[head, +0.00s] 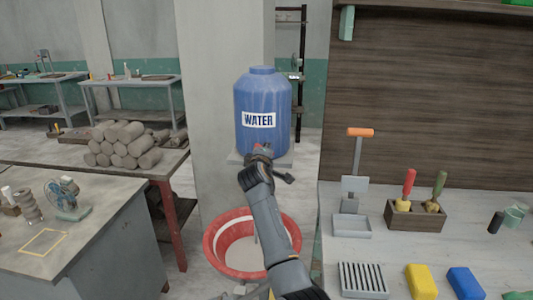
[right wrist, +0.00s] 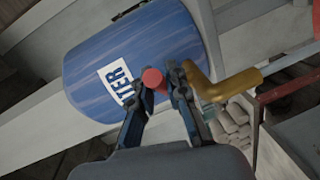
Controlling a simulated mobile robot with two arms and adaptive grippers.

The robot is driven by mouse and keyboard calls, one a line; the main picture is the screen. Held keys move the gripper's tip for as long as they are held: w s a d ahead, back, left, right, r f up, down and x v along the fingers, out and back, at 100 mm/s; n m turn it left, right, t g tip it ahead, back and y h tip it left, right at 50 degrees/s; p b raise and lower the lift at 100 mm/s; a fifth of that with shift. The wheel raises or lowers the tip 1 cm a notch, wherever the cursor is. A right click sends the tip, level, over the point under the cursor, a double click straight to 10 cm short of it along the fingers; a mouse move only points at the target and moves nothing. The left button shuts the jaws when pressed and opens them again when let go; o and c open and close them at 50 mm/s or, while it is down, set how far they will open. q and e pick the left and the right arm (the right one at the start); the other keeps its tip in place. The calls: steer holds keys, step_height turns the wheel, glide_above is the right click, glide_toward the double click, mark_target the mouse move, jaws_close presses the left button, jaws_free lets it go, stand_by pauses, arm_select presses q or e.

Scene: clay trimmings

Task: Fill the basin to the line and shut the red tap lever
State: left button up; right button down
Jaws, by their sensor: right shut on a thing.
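A blue water tank (head: 262,90) labelled WATER stands upright on a ledge against the pillar, and shows tilted in the right wrist view (right wrist: 105,55). My right gripper (head: 260,156) is at the tank's lower front, shut on the red tap lever (right wrist: 153,78), which lies between its fingers. The brass tap (right wrist: 228,86) shows beside the fingers in the right wrist view. A red basin (head: 214,243) with a pale inside sits below, partly covered by my right arm. My left gripper is not in view.
A workbench (head: 335,265) on the right holds a tool block (head: 412,218), a yellow sponge (head: 421,281) and a blue one (head: 466,283). A table (head: 100,215) on the left carries a small fan (head: 66,196). Clay logs (head: 122,146) lie stacked behind it.

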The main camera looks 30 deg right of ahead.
steer(key=shift+f, duration=0.1)
steer(key=c, duration=1.3)
jaws_free()
steer(key=v, duration=1.2)
